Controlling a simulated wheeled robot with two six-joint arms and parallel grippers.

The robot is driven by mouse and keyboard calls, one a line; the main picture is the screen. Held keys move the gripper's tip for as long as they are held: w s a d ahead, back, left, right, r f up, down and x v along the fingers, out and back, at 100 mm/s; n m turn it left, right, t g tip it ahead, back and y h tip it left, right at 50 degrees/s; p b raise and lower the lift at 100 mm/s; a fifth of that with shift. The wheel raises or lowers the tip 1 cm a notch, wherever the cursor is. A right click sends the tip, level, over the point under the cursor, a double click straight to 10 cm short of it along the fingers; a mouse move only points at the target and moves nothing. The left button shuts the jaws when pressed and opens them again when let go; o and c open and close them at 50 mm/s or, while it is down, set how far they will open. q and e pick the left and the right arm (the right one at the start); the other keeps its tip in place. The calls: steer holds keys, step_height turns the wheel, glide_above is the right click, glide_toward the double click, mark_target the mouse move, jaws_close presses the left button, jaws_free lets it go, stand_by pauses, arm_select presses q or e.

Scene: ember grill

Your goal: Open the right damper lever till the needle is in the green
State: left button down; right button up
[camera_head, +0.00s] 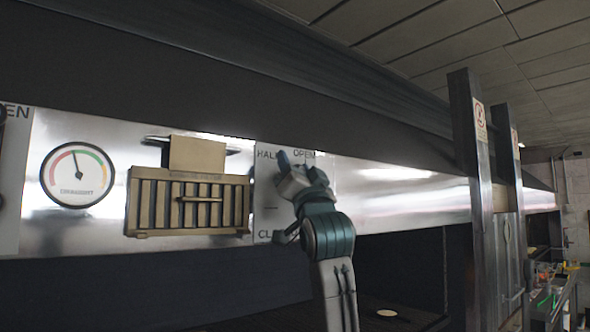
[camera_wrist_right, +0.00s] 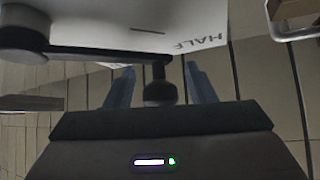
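The right damper plate (camera_head: 267,205) carries the words HALF, OPEN and a partly hidden CL. My right gripper (camera_head: 296,163) is in front of its upper part and hides most of the lever. In the right wrist view the dark lever (camera_wrist_right: 100,55) runs from a round pivot (camera_wrist_right: 25,30) to a knob (camera_wrist_right: 160,92). The knob is between the two fingers of my right gripper (camera_wrist_right: 160,84), which are open with a gap on both sides. The round gauge (camera_head: 77,188) has a coloured arc; its needle points up, slightly left. My left gripper is not in view.
A brass slatted vent (camera_head: 188,212) is between the gauge and the plate. Part of another plate (camera_head: 12,190) shows at the far left edge. A dark upright post (camera_head: 470,150) stands to the right of my arm. The metal panel (camera_head: 400,195) between them is clear.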

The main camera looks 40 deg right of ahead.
steer(key=shift+f, duration=0.1)
steer(key=shift+s+f+b, duration=0.25)
steer(key=shift+b, duration=0.1)
steer(key=b+v, duration=0.4)
steer(key=v, duration=0.6)
steer(key=shift+b, duration=0.4)
steer(key=shift+a, duration=0.1)
